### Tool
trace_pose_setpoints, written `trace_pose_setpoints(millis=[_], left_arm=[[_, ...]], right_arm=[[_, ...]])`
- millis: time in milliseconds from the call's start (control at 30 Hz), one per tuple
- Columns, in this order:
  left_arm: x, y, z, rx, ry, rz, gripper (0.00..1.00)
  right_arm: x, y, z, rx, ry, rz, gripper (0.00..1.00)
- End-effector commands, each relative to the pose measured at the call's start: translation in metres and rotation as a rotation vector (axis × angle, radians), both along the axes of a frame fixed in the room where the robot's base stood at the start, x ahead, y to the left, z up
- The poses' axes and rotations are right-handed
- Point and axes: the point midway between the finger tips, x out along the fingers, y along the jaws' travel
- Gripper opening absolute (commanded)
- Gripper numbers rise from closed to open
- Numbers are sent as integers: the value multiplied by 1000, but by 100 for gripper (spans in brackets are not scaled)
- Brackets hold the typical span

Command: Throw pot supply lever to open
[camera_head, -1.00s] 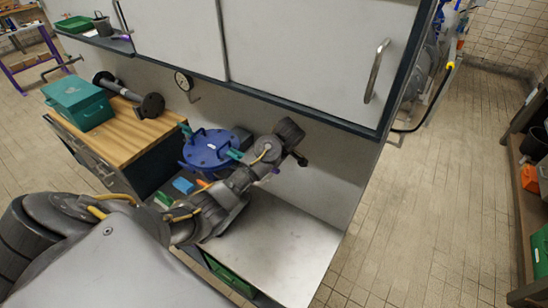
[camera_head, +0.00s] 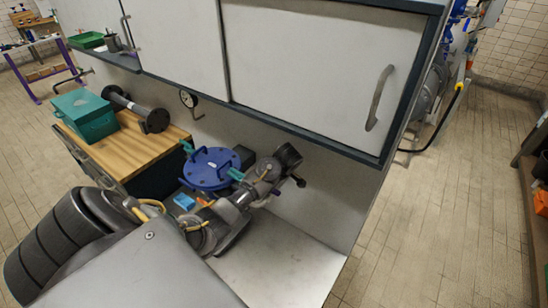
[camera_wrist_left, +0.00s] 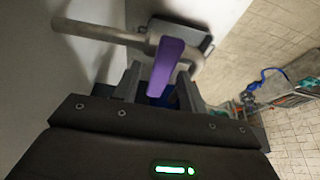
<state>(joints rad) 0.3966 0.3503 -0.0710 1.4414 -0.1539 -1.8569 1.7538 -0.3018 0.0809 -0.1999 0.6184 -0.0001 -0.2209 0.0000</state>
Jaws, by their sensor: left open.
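The purple lever handle (camera_wrist_left: 166,66) is close in the left wrist view, on a grey pipe (camera_wrist_left: 95,33). My left gripper (camera_wrist_left: 160,88) is open, with its fingers on either side of the handle's lower end. I cannot tell whether either finger touches it. In the head view my left arm reaches over the counter, and its wrist hides the gripper fingers and most of the lever area. A round blue pot lid (camera_head: 210,168) with teal clamps is just left of the wrist. My right gripper is not in view.
A white wall cabinet (camera_head: 305,70) overhangs the counter above my arm. A teal box (camera_head: 86,114) and a dark flanged pipe (camera_head: 137,108) lie on the wooden top at left. The steel counter (camera_head: 275,265) is bare at front right. Open tiled floor lies right.

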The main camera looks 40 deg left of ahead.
Motion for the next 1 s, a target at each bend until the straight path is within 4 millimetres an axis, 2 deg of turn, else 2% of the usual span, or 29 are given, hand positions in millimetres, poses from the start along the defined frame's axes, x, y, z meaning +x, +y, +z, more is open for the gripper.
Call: trace_pose_setpoints(millis=[133,433,733,1000], left_arm=[[-1,5,-9,-1,-1,4,42],[-1,5,-11,-1,-1,3,40],[-1,5,-11,-1,-1,2,1],[-1,5,-11,-1,0,22,0]], right_arm=[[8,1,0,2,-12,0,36],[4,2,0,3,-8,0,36],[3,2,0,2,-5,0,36],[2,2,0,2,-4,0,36]])
